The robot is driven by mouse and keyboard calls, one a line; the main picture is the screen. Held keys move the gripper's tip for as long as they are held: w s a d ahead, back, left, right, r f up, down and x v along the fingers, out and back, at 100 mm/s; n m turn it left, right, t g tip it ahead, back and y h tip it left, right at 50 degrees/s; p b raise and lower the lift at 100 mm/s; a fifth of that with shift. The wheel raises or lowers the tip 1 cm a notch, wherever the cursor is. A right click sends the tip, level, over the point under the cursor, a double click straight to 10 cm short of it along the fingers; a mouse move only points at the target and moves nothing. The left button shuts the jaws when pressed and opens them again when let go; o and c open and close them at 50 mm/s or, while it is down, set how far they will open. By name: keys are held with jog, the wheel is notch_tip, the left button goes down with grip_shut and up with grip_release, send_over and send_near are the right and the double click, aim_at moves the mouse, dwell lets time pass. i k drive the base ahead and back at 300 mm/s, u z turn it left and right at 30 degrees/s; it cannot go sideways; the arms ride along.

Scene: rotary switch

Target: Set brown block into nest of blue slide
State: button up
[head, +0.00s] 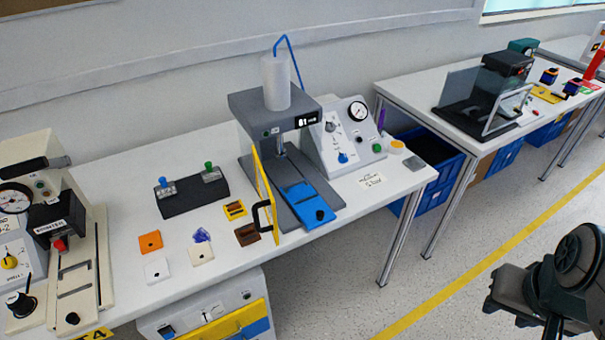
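The brown block (247,234) lies on the white table, just left of the black handle of the press's yellow door. The blue slide (303,199) extends from the base of the grey press marked 81, toward the table's front edge. It has a dark round knob at its front end. Its nest is too small to make out clearly. My gripper (508,300) is at the lower right, over the floor and far from the block and the slide. Its fingers are dark and partly cut off, so its opening cannot be told.
The yellow door (265,190) stands open between block and slide. A gauge box (345,140) stands right of the press. Floor separates my arm from the table.

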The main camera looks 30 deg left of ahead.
aim_at(310, 208)
jog(key=i, duration=0.95)
jog(key=u, duration=3.6)
jog(key=i, duration=0.5)
